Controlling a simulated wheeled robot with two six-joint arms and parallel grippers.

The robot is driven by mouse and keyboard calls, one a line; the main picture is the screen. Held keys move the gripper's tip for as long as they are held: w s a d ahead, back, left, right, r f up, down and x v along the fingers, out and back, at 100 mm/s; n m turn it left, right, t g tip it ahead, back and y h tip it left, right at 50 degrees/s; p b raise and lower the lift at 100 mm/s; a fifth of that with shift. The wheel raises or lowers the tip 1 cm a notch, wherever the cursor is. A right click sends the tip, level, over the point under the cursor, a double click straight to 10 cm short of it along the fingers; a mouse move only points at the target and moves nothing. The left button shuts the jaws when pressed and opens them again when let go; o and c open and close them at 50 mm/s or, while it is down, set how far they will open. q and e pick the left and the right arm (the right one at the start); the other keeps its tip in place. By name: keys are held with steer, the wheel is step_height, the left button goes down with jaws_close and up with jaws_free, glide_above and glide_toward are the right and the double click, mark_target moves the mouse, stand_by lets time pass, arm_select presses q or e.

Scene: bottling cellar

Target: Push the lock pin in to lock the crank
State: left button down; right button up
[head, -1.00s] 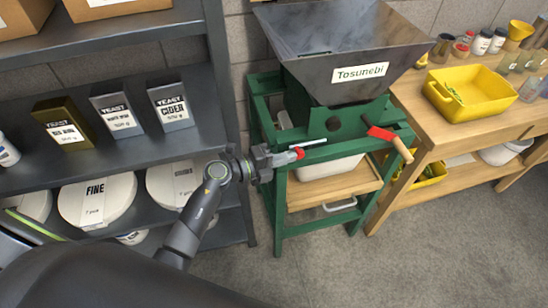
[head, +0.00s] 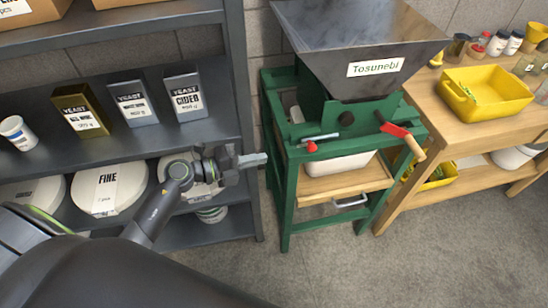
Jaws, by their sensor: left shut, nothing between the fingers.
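The green mill (head: 290,190) carries a dark metal hopper labelled Tosunebi (head: 340,60). The lock pin, a silver rod with a red knob (head: 312,147), sits at the front left of the mill's top frame. How deep the pin sits, I cannot tell. The crank (head: 396,130) has a red arm and a wooden handle that points down to the right, at the mill's front right. My left gripper (head: 258,160) is shut and empty, left of the mill and apart from the red knob. My right gripper is not in view.
A dark shelf (head: 240,110) with yeast boxes (head: 186,96) and round white containers (head: 108,188) stands on the left, close behind my left arm. A wooden bench (head: 450,135) with a yellow tub (head: 488,95) stands on the right. The floor (head: 340,260) in front is clear.

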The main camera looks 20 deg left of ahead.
arm_select(q)
steer(key=shift+v, duration=1)
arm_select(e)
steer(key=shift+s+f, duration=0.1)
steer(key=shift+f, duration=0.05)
arm_select(q)
steer(key=shift+s+d+r, duration=0.1)
steer(key=shift+s, duration=0.05)
